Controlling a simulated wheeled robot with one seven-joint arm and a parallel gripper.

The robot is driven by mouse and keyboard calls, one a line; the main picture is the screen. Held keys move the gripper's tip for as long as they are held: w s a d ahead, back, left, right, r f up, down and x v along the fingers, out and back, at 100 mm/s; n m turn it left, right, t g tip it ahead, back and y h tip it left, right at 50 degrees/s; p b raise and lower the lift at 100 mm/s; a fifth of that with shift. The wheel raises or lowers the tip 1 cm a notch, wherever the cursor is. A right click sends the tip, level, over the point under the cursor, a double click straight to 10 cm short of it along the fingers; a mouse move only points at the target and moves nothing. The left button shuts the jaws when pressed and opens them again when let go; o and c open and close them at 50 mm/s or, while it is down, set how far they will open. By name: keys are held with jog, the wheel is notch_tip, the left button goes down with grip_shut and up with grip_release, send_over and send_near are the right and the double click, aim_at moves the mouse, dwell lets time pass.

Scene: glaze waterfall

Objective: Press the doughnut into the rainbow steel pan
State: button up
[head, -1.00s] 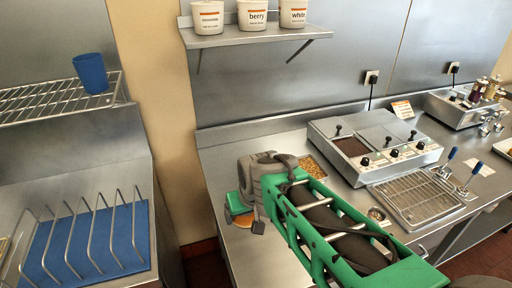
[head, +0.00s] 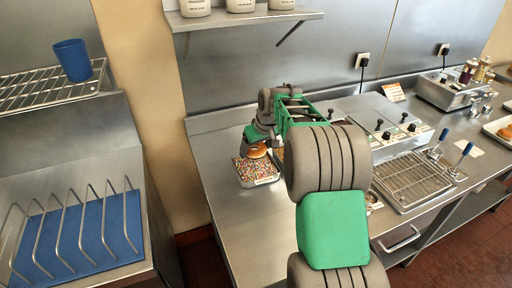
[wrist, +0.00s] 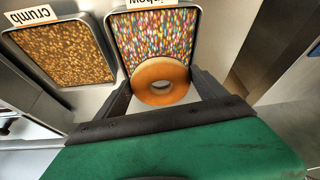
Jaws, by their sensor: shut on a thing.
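A golden-brown doughnut (wrist: 160,82) is between the fingers of my gripper (wrist: 163,90) in the wrist view, and the jaws are shut on it. In the head view the doughnut (head: 257,151) shows below my gripper (head: 258,143), over the back part of the rainbow steel pan (head: 243,181). The pan, full of many-coloured sprinkles, also shows in the wrist view (wrist: 150,40), with the doughnut overlapping its near edge. The doughnut looks plain, with no sprinkles visible on its seen side. I cannot tell whether it touches the sprinkles.
A crumb pan (wrist: 62,52) stands beside the rainbow pan. The glaze unit (head: 385,125) and a wire draining rack (head: 407,180) are to the right on the steel counter. A shelf with white tubs (head: 240,4) hangs above. The counter in front of the pan is clear.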

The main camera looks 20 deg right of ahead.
aim_at(256, 167)
jog(key=shift+f+b, duration=1.65)
jog(key=shift+f, duration=1.15)
jog(key=shift+f, duration=0.2)
notch_tip(256, 167, up, 8)
jog(key=p, duration=0.4)
jog(key=shift+r+p, duration=0.25)
jog(key=shift+p, duration=0.15)
dwell(0.4)
